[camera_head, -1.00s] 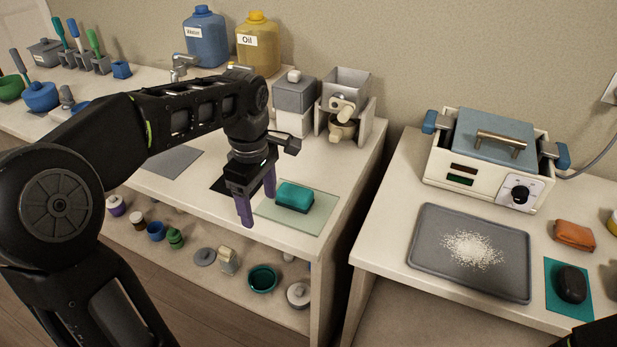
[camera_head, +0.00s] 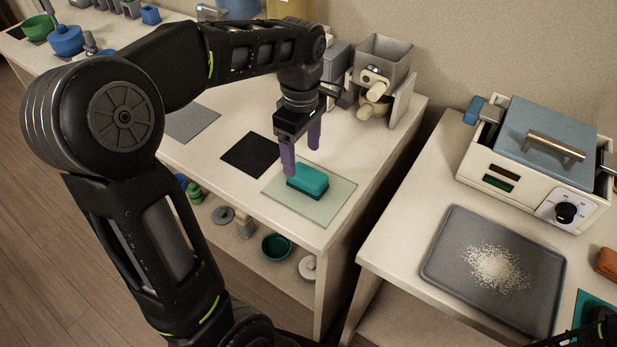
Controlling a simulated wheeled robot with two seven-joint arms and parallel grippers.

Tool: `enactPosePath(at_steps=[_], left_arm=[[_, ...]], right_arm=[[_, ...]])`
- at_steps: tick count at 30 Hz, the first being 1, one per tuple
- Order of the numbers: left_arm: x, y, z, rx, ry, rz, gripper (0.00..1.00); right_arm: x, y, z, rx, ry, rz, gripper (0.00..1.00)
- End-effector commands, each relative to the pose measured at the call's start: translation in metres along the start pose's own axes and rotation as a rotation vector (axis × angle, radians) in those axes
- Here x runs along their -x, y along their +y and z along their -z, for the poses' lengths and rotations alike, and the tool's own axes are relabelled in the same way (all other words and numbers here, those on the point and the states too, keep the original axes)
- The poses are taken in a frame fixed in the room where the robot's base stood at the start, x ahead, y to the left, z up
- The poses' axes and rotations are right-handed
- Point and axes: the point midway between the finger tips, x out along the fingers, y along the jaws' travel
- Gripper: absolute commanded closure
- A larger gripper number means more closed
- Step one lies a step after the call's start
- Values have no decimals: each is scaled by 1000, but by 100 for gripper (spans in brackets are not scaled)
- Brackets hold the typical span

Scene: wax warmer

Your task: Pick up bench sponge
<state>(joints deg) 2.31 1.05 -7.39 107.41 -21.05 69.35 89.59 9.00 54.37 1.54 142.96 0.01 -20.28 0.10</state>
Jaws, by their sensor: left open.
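The bench sponge (camera_head: 308,180) is a teal block lying flat on a pale green mat (camera_head: 337,201) near the front right corner of the left bench. My left gripper (camera_head: 302,162) has two purple fingers, pointing down and spread apart with nothing between them. It is at the sponge's back-left side. The near fingertip overlaps the sponge's left end in the picture; I cannot tell whether they touch. My right gripper does not show; only a dark piece, perhaps of my right arm, is at the bottom right corner.
A black mat (camera_head: 254,154) and a grey mat (camera_head: 190,122) lie bare to the left. A grey hopper device (camera_head: 381,70) stands behind the gripper. Across a gap, the right bench holds a wax warmer (camera_head: 538,160) and a grey tray (camera_head: 446,263) of white grains.

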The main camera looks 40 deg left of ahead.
Motion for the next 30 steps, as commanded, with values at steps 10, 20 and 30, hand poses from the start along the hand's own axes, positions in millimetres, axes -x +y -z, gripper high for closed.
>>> enactPosePath(at_steps=[10,20,30], left_arm=[[-10,0,0,0,0,1,29],[-39,-3,-2,0,-1,6,29],[-63,-2,-2,0,-1,1,29]], right_arm=[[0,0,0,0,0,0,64],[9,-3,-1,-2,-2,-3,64],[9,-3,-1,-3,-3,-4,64]])
